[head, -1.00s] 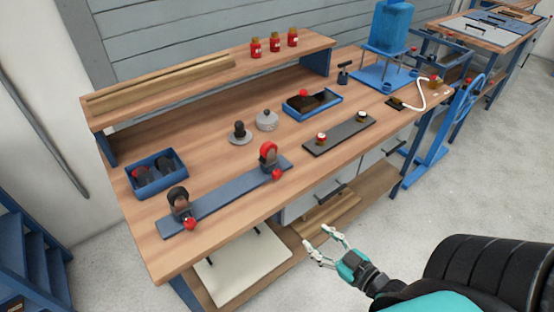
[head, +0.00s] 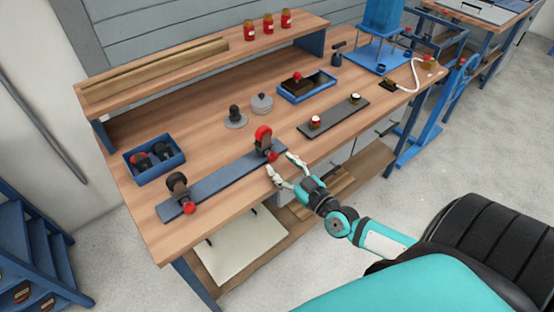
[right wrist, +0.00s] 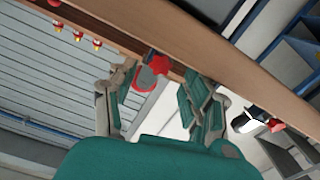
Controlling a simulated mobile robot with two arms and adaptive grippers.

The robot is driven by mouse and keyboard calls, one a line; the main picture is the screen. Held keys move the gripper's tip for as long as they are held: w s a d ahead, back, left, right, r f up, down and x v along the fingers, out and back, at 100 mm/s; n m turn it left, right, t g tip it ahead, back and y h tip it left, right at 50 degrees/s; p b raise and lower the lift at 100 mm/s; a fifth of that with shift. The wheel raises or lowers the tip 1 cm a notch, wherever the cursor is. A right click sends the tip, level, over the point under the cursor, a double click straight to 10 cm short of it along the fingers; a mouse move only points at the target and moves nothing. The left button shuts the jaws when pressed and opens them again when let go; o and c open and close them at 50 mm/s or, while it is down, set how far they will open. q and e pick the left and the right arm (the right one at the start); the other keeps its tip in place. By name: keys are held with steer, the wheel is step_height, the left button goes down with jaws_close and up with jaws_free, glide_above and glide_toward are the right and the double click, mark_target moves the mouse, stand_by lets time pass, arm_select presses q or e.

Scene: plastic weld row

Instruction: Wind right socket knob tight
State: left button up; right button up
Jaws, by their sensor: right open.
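A blue-grey rail (head: 222,181) lies along the bench front and bears two dark sockets. The right socket (head: 263,137) has a red ring and a red knob (head: 271,156) on its front side. The red star-shaped knob (right wrist: 159,65) also shows in the right wrist view, between the fingertips in the picture. My right gripper (head: 281,164) is open, its fingertips close to this knob, one on either side. I cannot tell whether they touch it. The left socket (head: 177,184) has its own red knob (head: 189,207). My left gripper is out of view.
A blue bin (head: 154,163) with dark parts stands behind the rail. A dark plate (head: 335,118) with two small fittings and a blue tray (head: 306,87) lie to the right. A shelf (head: 205,55) holds several red jars at the back. The bench front edge is close under my gripper.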

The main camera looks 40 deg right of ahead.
mark_target(273, 157)
steer(key=shift+w+a, duration=0.1)
steer(key=shift+w, duration=1.35)
jaws_close()
steer(key=shift+m, duration=0.3)
steer(key=m, duration=0.3)
steer(key=shift+m+p, duration=0.3)
steer(key=m, duration=0.5)
steer(key=shift+m, duration=0.3)
